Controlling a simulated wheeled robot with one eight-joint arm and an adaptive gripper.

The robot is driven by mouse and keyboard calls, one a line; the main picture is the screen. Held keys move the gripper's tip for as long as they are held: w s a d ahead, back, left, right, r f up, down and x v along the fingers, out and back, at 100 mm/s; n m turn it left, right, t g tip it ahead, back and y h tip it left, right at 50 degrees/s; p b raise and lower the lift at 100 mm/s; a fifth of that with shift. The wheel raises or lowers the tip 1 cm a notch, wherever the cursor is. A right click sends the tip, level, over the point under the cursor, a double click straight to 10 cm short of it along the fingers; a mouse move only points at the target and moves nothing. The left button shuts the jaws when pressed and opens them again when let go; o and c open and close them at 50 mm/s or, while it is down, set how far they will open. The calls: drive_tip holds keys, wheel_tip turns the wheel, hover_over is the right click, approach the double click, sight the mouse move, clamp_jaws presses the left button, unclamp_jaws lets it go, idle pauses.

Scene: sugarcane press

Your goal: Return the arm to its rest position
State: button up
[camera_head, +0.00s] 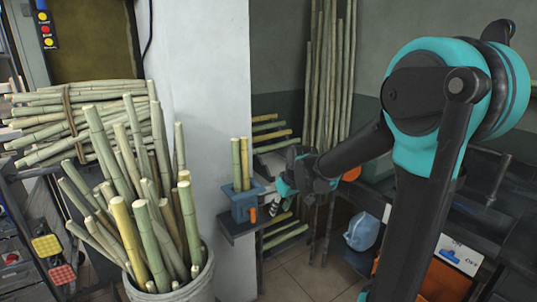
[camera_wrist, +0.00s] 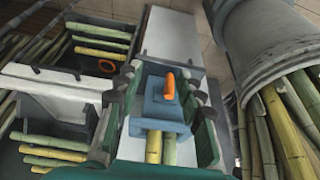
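My arm reaches from the right in the head view, bent at a teal joint (camera_head: 458,88). My gripper (camera_head: 272,203) is at its far end, just right of a blue clamp (camera_head: 245,207) with an orange handle (camera_head: 252,215). In the wrist view my gripper (camera_wrist: 157,82) has its two dark fingers spread wide, with nothing gripped. The blue clamp (camera_wrist: 154,108) and its orange handle (camera_wrist: 169,84) show between the fingers; I cannot tell whether they touch. Two cane pieces (camera_head: 240,165) stand upright in the clamp.
A grey bucket (camera_head: 175,290) full of cane stands at the front left, and it also shows in the wrist view (camera_wrist: 265,50). A tied cane bundle (camera_head: 75,115) lies behind it. A white pillar (camera_head: 198,100) rises behind the clamp. A blue jug (camera_head: 361,231) is near my arm.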

drive_tip(key=s+d+f+m+h, duration=0.1)
drive_tip(key=s+d+f+m, duration=0.2)
drive_tip(key=s+d, duration=0.5)
drive_tip(key=s+d+f+m+h, duration=0.1)
drive_tip(key=s+d+f+m, duration=0.2)
drive_tip(key=s+d, duration=0.4)
drive_tip(key=s+f, duration=0.1)
drive_tip(key=s, duration=0.3)
drive_tip(key=shift+s+d+m+t+h, duration=0.3)
drive_tip(key=shift+s+d+m, duration=0.05)
drive_tip(key=shift+d+m, duration=0.05)
drive_tip(key=shift+a, duration=0.1)
drive_tip(key=shift+c, duration=0.5)
